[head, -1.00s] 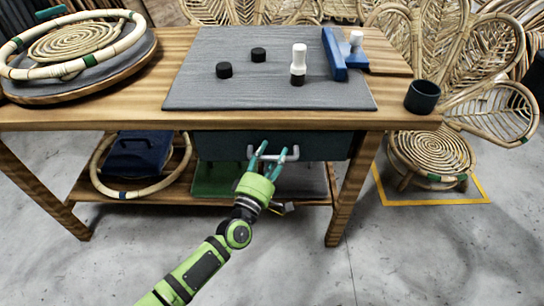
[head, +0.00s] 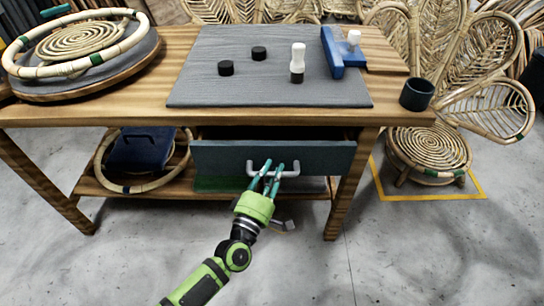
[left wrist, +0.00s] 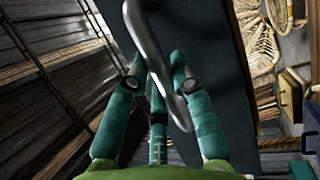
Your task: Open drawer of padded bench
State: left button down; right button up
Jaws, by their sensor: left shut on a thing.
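The padded bench (head: 150,108) is a wooden table with a grey pad (head: 205,85) on top. Its dark teal drawer (head: 218,158) sits under the top and is partly open, with a dark gap showing above its front. The drawer has a grey metal bar handle (head: 291,174). My left gripper (head: 267,172) is shut on the handle, its teal fingers around the bar. The left wrist view shows the handle (left wrist: 150,42) running between the fingers of my left gripper (left wrist: 158,80). The drawer's inside is mostly hidden. My right gripper is not in view.
On the bench stand black discs (head: 225,68), a white-and-black piece (head: 298,62), a blue block (head: 332,52) and a dark cup (head: 417,94). A rattan ring (head: 125,45) lies at left. A rattan chair (head: 430,150) stands at right. The floor in front is clear.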

pick_arm(q)
jog(key=s+p, duration=0.3)
jog(key=s, duration=1.6)
jog(key=shift+s, duration=0.15)
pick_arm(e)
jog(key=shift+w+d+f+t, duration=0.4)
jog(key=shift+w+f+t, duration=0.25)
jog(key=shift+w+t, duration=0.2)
pick_arm(q)
jog(key=c, duration=1)
grip_release()
jog(key=shift+c, duration=0.2)
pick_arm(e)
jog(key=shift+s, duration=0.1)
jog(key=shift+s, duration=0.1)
pick_arm(q)
jog(key=v, duration=1.2)
